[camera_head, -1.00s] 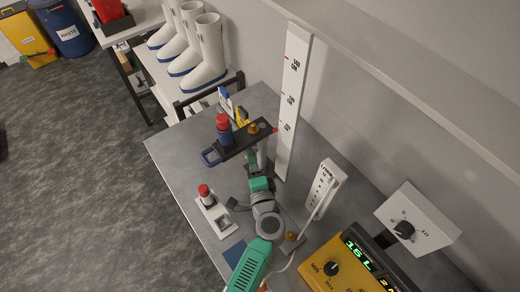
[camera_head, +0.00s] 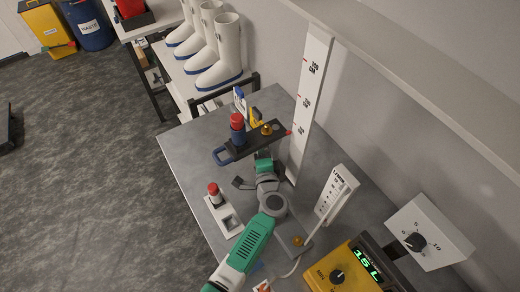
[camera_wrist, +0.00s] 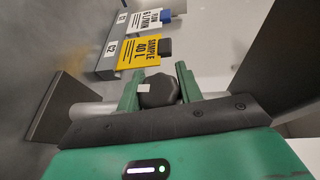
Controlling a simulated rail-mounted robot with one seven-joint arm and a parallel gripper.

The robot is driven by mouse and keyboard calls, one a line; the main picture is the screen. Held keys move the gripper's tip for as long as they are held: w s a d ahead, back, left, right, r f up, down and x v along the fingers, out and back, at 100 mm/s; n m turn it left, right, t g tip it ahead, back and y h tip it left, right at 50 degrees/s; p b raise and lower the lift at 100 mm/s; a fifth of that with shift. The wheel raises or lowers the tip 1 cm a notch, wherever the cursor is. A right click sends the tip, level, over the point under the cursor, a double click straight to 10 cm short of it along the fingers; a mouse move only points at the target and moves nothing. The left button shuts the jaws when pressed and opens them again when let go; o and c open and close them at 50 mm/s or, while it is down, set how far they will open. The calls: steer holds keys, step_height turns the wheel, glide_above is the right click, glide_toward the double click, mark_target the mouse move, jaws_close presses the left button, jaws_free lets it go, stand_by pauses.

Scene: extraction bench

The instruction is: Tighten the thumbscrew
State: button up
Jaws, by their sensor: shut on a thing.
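In the wrist view my gripper (camera_wrist: 157,76) has a green finger on each side of the black thumbscrew (camera_wrist: 160,92) and is shut on it. The thumbscrew is a dark, rounded knob with a small white mark on its face. A grey cylindrical post (camera_wrist: 92,113) runs behind it. In the head view my gripper (camera_head: 263,166) is at the post, just below a dark shelf plate (camera_head: 248,146). The thumbscrew cannot be made out there; the plate and my arm cover that area.
On the shelf plate stand a red-capped blue bottle (camera_head: 237,130) and a brass knob (camera_head: 267,129). A tall white height scale (camera_head: 305,105) rises behind.

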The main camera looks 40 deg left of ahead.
steer(key=f+b, duration=0.1)
steer(key=b, duration=0.2)
steer(key=shift+y, duration=0.3)
steer(key=b, duration=0.2)
steer(key=shift+f+t+y+b, duration=0.15)
steer(key=shift+t+y+b, duration=0.15)
steer(key=shift+t+b, duration=0.1)
steer(key=m+t+y+b, duration=0.1)
steer(key=b, duration=0.8)
steer(key=shift+r+m+t+y, duration=0.3)
steer(key=shift+r, duration=0.1)
steer(key=shift+r+y+b, duration=0.3)
steer(key=shift+r+b, duration=0.15)
steer(key=shift+r, duration=0.05)
steer(key=o, duration=1)
steer(key=shift+r, duration=0.1)
